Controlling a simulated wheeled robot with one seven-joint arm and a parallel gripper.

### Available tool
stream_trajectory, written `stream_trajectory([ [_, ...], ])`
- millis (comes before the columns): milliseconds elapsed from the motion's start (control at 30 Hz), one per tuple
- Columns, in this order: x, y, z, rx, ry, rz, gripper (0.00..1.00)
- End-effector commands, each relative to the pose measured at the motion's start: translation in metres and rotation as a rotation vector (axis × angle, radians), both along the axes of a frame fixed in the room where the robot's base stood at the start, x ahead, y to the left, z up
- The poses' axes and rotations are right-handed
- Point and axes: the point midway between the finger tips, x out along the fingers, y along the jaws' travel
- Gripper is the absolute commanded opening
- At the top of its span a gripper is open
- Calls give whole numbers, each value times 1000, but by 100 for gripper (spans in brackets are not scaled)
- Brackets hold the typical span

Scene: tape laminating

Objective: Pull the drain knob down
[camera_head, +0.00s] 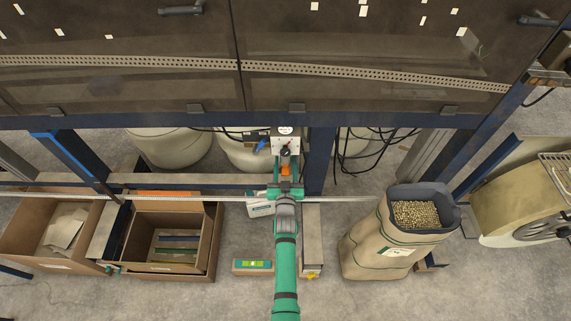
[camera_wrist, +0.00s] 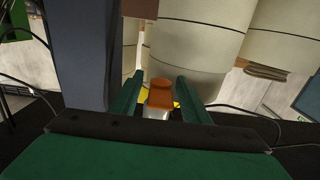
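An orange knob (camera_wrist: 161,95), which looks like the drain knob, sits between the two green fingers of my gripper (camera_wrist: 160,96) in the wrist view. A narrow gap shows on each side of it, so my gripper looks open around the knob. In the head view, the orange part (camera_head: 285,170) shows at the end of my gripper (camera_head: 286,182), just below a white plate (camera_head: 285,138) with a dark fitting. A blue part (camera_head: 262,145) sits left of the plate. The knob's lower end is hard to make out.
A dark blue post (camera_head: 320,160) stands close on the right of my gripper. Pale round tanks (camera_head: 172,147) are behind. The glazed machine (camera_head: 130,60) overhangs above. Boxes (camera_head: 170,240) lie at left, and a sack of pellets (camera_head: 385,245) stands at right. Black cables hang behind the post.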

Motion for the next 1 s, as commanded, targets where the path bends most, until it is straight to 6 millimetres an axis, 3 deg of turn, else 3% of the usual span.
stream_trajectory([
  [33, 0, 0, 0, 0, 0, 0, 33],
  [167, 0, 0, 0, 0, 0, 0, 2],
  [200, 0, 0, 0, 0, 0, 0, 0],
  [767, -1, 0, -19, 0, 5, -1, 0],
  [800, -1, 0, -19, 0, 5, -1, 30],
  [833, -1, 0, -19, 0, 5, -1, 37],
  [867, -1, 0, -19, 0, 5, -1, 42],
  [1000, -1, 0, -18, 0, 3, 0, 42],
])
